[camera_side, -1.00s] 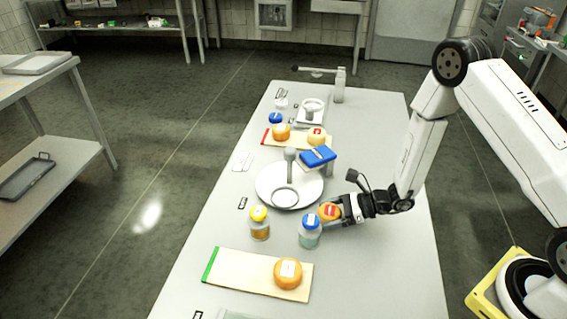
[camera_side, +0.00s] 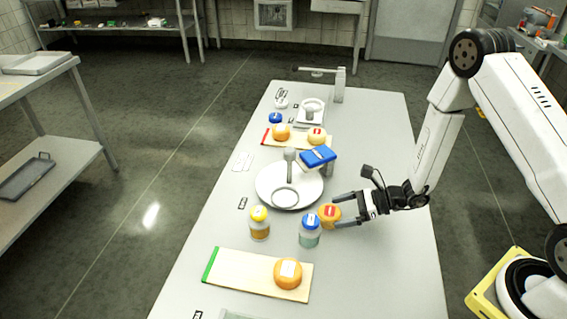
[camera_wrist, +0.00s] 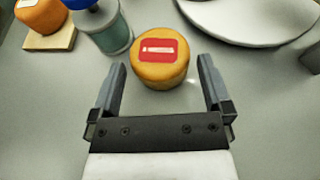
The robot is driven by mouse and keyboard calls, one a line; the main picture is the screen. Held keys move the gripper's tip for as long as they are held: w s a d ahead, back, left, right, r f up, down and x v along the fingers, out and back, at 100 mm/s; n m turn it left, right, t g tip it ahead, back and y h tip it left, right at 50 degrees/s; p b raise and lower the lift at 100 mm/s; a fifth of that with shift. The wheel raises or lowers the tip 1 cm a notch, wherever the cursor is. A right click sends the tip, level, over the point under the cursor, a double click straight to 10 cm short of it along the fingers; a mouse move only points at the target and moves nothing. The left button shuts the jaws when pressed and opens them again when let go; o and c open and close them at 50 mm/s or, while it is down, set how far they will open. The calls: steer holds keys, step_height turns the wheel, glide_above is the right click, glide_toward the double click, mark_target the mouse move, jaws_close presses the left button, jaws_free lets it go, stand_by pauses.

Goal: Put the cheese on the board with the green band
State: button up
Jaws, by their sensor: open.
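An orange cheese wheel (camera_side: 329,216) with a red label stands on the table, right of the blue-lidded jar. In the wrist view the same cheese (camera_wrist: 160,66) lies just ahead of my gripper (camera_wrist: 162,74), near the fingertips. My gripper (camera_side: 346,212) is open, its fingers on either side of the cheese's near part, with gaps on both sides. The board with the green band (camera_side: 234,272) lies at the front of the table. Another orange cheese (camera_side: 288,273) with a white label sits on its right part.
A red-banded board (camera_side: 296,141) holds two cheeses.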

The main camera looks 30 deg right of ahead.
steer(key=shift+v, duration=4.35)
steer(key=shift+a+f, duration=0.1)
steer(key=shift+s+a+r+n+g, duration=0.3)
steer(key=shift+a+n+g, duration=0.1)
steer(key=shift+n, duration=0.1)
steer(key=s+a+n+g, duration=0.1)
steer(key=n, duration=0.1)
steer(key=s+a+r+n+g, duration=0.1)
steer(key=n+g, duration=0.1)
steer(key=s+a+r+n+g, duration=0.1)
steer(key=s, duration=0.1)
steer(key=shift+a+n+g, duration=0.1)
steer(key=shift+n+g, duration=0.3)
step_height(320, 180, up, 8)
steer(key=s+d+n+h, duration=0.2)
steer(key=n+h, duration=0.8)
steer(key=n, duration=0.8)
steer(key=shift+d+r+h, duration=0.15)
steer(key=shift+h, duration=0.25)
